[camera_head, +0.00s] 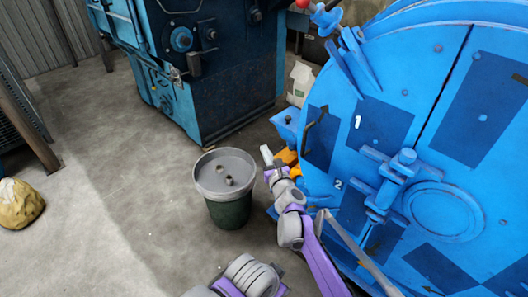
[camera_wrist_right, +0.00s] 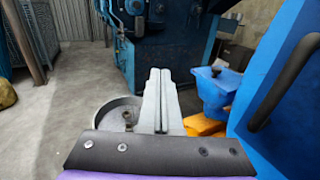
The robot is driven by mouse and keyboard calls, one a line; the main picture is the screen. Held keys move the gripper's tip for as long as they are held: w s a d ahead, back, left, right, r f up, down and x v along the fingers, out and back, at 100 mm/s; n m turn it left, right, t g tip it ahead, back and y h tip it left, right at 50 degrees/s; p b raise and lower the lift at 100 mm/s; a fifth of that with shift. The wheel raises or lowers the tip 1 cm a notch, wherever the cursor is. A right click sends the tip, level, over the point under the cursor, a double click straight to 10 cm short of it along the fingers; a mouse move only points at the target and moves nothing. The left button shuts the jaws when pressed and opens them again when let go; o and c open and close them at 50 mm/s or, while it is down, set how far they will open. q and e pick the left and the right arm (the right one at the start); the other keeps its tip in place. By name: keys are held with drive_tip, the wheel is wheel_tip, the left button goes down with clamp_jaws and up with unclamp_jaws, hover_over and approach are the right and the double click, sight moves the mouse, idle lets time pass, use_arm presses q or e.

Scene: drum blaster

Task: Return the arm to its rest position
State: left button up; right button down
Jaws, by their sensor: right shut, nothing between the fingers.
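My right arm, purple and grey, reaches forward beside the big blue round door (camera_head: 440,215). My right gripper (camera_head: 266,155) is at its far end, between the bucket and the blue machine. In the right wrist view its two pale fingers (camera_wrist_right: 160,78) are shut together with nothing between them. A dark green bucket (camera_head: 230,211) with a grey top stands on the floor just left of the gripper, and small metal pieces (camera_head: 227,180) lie on the grey top. My left gripper does not show; grey and purple links of mine show at the bottom edge.
A dark blue machine (camera_head: 235,95) stands behind. A blue box (camera_wrist_right: 214,90) and an orange part (camera_wrist_right: 203,124) are close right of the gripper. A dark handle (camera_wrist_right: 284,80) is at the right. A yellow sack (camera_head: 18,205) lies far left. Floor left of the bucket is clear.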

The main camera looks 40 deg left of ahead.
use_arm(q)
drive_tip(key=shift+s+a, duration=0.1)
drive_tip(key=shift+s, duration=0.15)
use_arm(e)
drive_tip(key=shift+s, duration=0.25)
